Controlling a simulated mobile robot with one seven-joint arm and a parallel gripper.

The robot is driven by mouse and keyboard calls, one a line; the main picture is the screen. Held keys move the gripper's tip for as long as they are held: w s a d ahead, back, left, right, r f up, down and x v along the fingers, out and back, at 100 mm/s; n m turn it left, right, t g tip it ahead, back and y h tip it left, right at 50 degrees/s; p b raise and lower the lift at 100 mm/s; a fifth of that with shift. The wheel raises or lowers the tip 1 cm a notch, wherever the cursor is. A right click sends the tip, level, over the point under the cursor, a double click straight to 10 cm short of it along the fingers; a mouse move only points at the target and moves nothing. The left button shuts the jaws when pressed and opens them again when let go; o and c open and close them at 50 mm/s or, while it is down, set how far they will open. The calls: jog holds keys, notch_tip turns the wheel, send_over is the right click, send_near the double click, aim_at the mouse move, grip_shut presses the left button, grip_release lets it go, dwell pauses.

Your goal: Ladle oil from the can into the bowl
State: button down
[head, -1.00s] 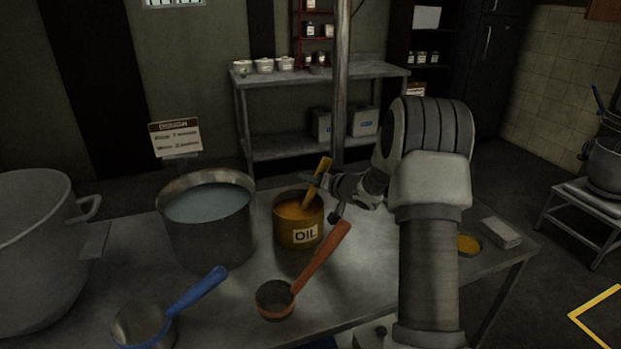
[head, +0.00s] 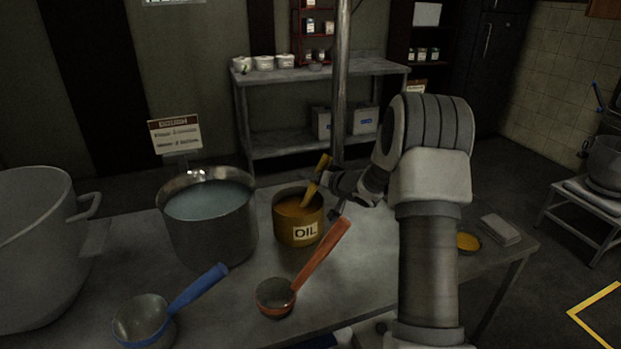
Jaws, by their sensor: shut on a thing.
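The oil can (head: 284,231), a yellow-brown tin labelled OIL, stands upright on the table with orange-yellow oil inside. My gripper (head: 322,179) is at the can's upper right, shut on the yellow handle of a ladle (head: 311,191). The ladle is tilted, its handle rising up and right from the can; its lower end is inside the can and hidden in the oil. A small round bowl (head: 469,242) with yellow-orange contents sits at the table's right, partly behind my arm. I cannot tell whether it is the task's bowl.
A pot of water (head: 208,239) stands left of the can, a large grey pot (head: 30,250) farther left. A red-handled ladle (head: 276,300) and a blue-handled ladle (head: 145,325) lie in front. A pale block (head: 500,229) lies at the right. A metal pole (head: 341,80) rises behind.

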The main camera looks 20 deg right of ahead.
notch_tip(320, 180, up, 12)
jog(key=p, duration=1.1)
jog(key=shift+f+p, duration=0.15)
jog(key=shift+p, duration=0.25)
jog(key=shift+s, duration=0.1)
